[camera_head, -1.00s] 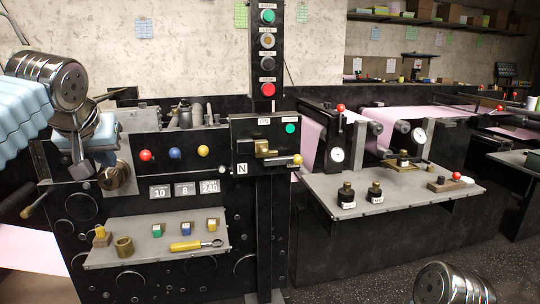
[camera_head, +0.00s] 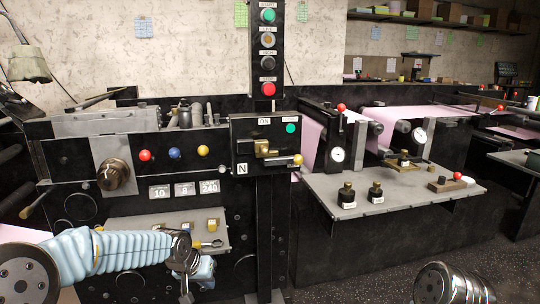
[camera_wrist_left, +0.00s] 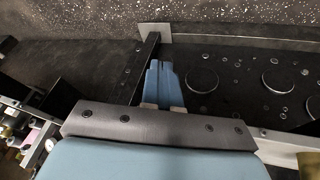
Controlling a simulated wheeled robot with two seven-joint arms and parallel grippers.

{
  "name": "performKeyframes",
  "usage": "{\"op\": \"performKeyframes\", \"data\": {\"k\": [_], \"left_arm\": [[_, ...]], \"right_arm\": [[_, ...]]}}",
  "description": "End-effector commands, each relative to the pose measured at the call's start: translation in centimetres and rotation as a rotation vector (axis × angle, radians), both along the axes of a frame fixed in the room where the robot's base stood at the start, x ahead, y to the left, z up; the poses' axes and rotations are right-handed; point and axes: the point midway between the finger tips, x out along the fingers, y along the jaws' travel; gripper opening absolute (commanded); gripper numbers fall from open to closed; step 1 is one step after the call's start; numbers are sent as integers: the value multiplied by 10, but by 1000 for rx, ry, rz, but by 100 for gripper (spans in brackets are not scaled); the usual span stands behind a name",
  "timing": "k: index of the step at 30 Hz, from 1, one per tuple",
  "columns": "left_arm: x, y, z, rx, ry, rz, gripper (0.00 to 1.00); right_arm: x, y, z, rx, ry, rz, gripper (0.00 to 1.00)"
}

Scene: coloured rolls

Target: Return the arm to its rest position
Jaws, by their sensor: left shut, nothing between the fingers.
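My left arm (camera_head: 105,252), in a pale blue ribbed sleeve, comes in low from the left in the head view. My left gripper (camera_head: 187,290) is at its end, low in front of the small grey shelf (camera_head: 135,222); its tips are small and partly hidden there. In the left wrist view the blue fingers (camera_wrist_left: 164,85) are together with nothing between them, in front of a dark panel with round discs. My right gripper is not in view.
The arm hides part of the shelf and some of the small items on it. The black press panel with red, blue and yellow knobs (camera_head: 174,153) stands behind. A grey side table (camera_head: 390,195) with black bottles is at right. Dark floor (camera_head: 350,285) is open below it.

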Motion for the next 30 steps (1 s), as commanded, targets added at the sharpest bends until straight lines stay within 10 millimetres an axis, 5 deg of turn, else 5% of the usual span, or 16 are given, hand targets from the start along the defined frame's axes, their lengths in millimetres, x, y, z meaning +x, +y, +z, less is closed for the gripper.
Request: {"op": "performKeyframes", "data": {"k": [1,6,9,12,18,30], "left_arm": [[-17,-12,-43,-30,51,-12,0],[-96,-45,-166,-135,185,3,0],[-156,-57,-220,-175,262,41,0],[-213,-63,-253,-190,325,82,0],[-278,-64,-278,-185,391,134,0],[-285,-63,-279,-182,393,141,0]], "right_arm": [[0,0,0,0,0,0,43],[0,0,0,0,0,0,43],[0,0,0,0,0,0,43],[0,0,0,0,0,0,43],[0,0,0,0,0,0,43],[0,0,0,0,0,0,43]]}}
